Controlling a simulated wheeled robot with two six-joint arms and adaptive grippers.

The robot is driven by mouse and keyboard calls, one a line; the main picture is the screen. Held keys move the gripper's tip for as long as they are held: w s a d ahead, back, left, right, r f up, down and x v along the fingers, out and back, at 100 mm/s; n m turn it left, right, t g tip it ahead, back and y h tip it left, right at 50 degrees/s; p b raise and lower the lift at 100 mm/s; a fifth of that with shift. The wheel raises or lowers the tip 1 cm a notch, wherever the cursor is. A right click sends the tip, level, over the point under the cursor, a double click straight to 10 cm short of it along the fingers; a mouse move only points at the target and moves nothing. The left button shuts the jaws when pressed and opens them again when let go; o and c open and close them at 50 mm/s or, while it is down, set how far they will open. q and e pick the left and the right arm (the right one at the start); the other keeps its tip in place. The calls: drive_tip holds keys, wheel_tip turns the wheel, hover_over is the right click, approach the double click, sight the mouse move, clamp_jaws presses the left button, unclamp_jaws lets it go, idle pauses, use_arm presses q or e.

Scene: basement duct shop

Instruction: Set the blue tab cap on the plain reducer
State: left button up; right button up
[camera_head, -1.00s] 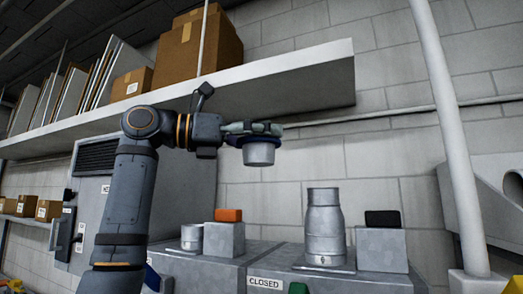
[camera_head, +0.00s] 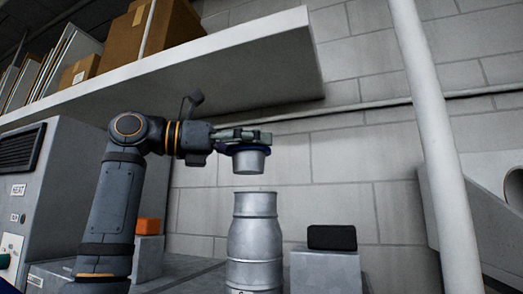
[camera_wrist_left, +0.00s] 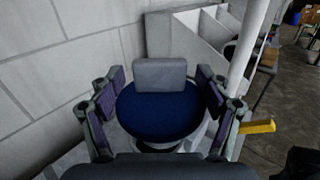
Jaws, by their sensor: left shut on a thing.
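The blue tab cap (camera_head: 248,163) has a silvery tapered cup under a dark blue top. My left gripper (camera_head: 258,137) is shut on it and holds it level in the air. In the left wrist view the round blue top of the cap (camera_wrist_left: 158,112) lies between the two fingers. The plain reducer (camera_head: 255,245), a bare metal piece with a narrow neck and wider body, stands upright below the cap. A clear gap shows between cap and neck, nearly in line in the head view. Depth alignment is hard to tell. My right gripper is not in view.
A grey block (camera_head: 325,272) with a black box (camera_head: 332,237) stands right of the reducer. An orange item (camera_head: 148,226) sits on another block at left. A shelf (camera_head: 230,62) with cartons hangs above my arm. A white pole (camera_head: 437,150) stands at right.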

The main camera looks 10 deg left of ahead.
sight(262, 164)
use_arm(q)
drive_tip(key=shift+s+f+b, duration=0.15)
drive_tip(key=shift+f+b, duration=0.2)
drive_tip(key=shift+f, duration=0.2)
drive_tip(key=shift+w+d+f+b, duration=0.4)
drive_tip(key=shift+w+f+b, duration=0.05)
drive_tip(key=shift+f, duration=0.2)
drive_tip(key=shift+w+d+f+b, duration=0.35)
drive_tip(key=shift+w+f+b, duration=0.1)
drive_tip(key=shift+f, duration=0.15)
drive_tip(key=shift+w+d+f+b, duration=0.25)
drive_tip(key=shift+w+f+b, duration=0.15)
drive_tip(key=shift+f, duration=0.2)
drive_tip(key=shift+s+a+f+b, duration=0.3)
drive_tip(key=shift+s+f+b, duration=0.2)
drive_tip(key=shift+f+b, duration=0.15)
drive_tip(key=c, duration=0.3)
drive_tip(key=shift+s+a, duration=0.1)
drive_tip(key=shift+a, duration=0.1)
drive_tip(key=shift+c, duration=0.2)
drive_tip(key=shift+w+d, duration=0.2)
drive_tip(key=shift+w, duration=0.15)
drive_tip(key=shift+s+r, duration=0.1)
drive_tip(key=shift+s, duration=0.05)
drive_tip(key=shift+s+a, duration=0.1)
drive_tip(key=shift+a, duration=0.15)
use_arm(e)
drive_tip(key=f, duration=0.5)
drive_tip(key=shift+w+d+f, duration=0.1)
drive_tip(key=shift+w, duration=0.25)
